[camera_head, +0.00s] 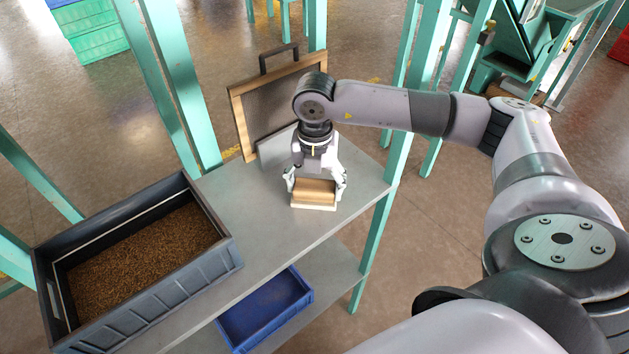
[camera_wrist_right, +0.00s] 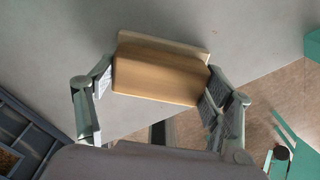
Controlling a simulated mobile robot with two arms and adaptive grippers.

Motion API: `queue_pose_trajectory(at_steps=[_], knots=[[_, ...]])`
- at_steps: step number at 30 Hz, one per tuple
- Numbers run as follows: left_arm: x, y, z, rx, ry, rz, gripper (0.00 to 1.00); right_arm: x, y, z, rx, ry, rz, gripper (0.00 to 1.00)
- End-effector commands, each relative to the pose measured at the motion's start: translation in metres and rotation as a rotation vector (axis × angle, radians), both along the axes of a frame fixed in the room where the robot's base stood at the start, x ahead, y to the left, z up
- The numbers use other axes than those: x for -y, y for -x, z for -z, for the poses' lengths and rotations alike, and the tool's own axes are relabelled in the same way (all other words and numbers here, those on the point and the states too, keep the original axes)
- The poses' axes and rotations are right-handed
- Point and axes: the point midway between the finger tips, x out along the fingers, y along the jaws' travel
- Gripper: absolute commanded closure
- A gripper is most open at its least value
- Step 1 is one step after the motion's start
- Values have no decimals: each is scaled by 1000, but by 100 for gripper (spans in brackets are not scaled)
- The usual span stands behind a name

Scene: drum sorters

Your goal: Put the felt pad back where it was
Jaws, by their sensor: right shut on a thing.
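The felt pad (camera_head: 314,205) looks like a wooden block with a paler layer along its lower side. My right gripper (camera_head: 316,186) is shut on it, with one finger at each end. In the right wrist view, the pad (camera_wrist_right: 158,75) spans between the two fingers of the gripper (camera_wrist_right: 160,100). It is over the grey shelf top (camera_head: 258,226), near its right end; I cannot tell whether it touches the surface. My left gripper is not in view.
A dark grey crate (camera_head: 215,258) of brown grains stands left on the shelf top. A wood-framed screen (camera_head: 240,120) leans upright behind the gripper. A blue tray (camera_head: 304,289) sits on the lower shelf. Teal posts (camera_head: 379,232) flank the shelf. The shelf top between crate and gripper is bare.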

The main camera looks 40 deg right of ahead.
Motion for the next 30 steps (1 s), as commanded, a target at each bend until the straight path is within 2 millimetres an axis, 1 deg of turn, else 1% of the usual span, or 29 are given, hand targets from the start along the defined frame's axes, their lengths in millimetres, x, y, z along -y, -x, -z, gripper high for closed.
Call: queue_pose_trajectory(at_steps=[5,6,15,25,28,30], knots=[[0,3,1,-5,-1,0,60,0,0,2,1,-1,0,48],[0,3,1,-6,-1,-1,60,0,0,2,-1,-1,0,24],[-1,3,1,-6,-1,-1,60,0,0,2,0,0,0,5],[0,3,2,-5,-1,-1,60,0,0,0,1,-1,0,5],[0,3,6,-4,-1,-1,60,0,-1,-6,2,-2,1,5],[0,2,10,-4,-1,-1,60,0,-2,-16,6,-2,1,5]])
